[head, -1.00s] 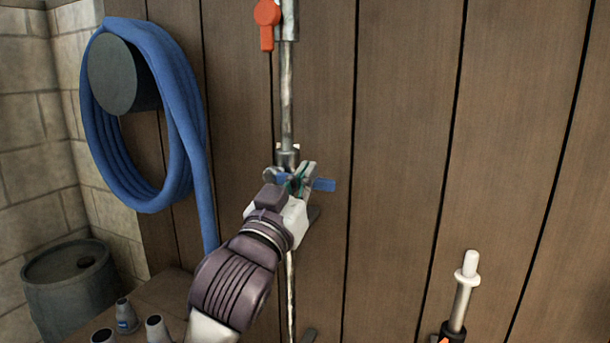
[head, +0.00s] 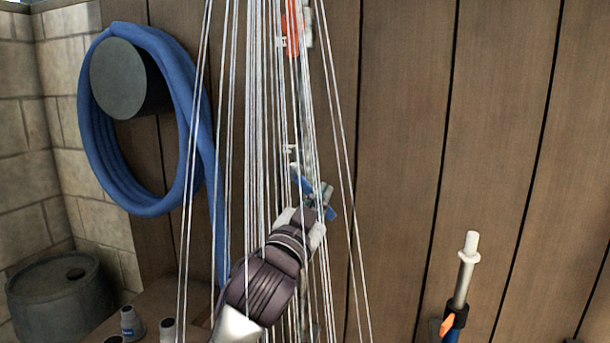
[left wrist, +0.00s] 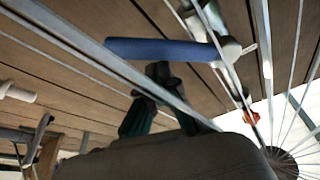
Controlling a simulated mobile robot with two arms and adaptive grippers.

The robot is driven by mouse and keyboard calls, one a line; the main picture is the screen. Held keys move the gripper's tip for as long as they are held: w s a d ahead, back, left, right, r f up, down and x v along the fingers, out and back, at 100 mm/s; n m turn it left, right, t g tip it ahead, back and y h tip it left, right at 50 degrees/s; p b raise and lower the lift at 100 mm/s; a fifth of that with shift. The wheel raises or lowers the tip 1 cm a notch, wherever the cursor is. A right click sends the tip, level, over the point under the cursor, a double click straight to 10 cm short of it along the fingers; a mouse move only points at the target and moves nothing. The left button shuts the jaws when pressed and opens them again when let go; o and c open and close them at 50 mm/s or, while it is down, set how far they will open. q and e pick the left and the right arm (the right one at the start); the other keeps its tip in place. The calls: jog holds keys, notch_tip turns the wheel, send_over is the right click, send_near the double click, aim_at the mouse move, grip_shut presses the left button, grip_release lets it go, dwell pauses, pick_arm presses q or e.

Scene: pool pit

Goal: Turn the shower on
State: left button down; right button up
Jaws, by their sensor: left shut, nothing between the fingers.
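Thin white water streams (head: 255,120) fall from above the head view, in front of the shower pipe and my left arm. A blue lever handle (head: 331,212) sits on the pipe, partly hidden by my gripper and the water. In the left wrist view the blue lever (left wrist: 165,50) lies across the picture, just beyond the fingertips. My left gripper (head: 324,192) is shut and empty, right at the lever; whether it touches the lever is unclear. An orange-red lever (head: 292,28) is higher on the pipe, behind streams. My right gripper is out of view.
A coiled blue hose (head: 135,190) hangs on a dark round holder on the plank wall at left. A white-tipped pole (head: 463,270) stands at lower right.

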pick_arm(q)
jog(key=shift+w+a+f+m+g+h, duration=0.15)
jog(key=shift+w+a+f+m, duration=0.2)
jog(key=shift+a+f, duration=0.3)
jog(key=shift+w+a+f+m+g+h, duration=0.1)
jog(key=shift+w+a+f+m+g, duration=0.15)
jog(key=shift+a+f, duration=0.4)
jog(key=shift+w+a+f+m+g+h, duration=0.15)
jog(key=shift+w+a+f+m, duration=0.2)
jog(key=shift+a+f, duration=0.3)
jog(key=shift+f, duration=0.1)
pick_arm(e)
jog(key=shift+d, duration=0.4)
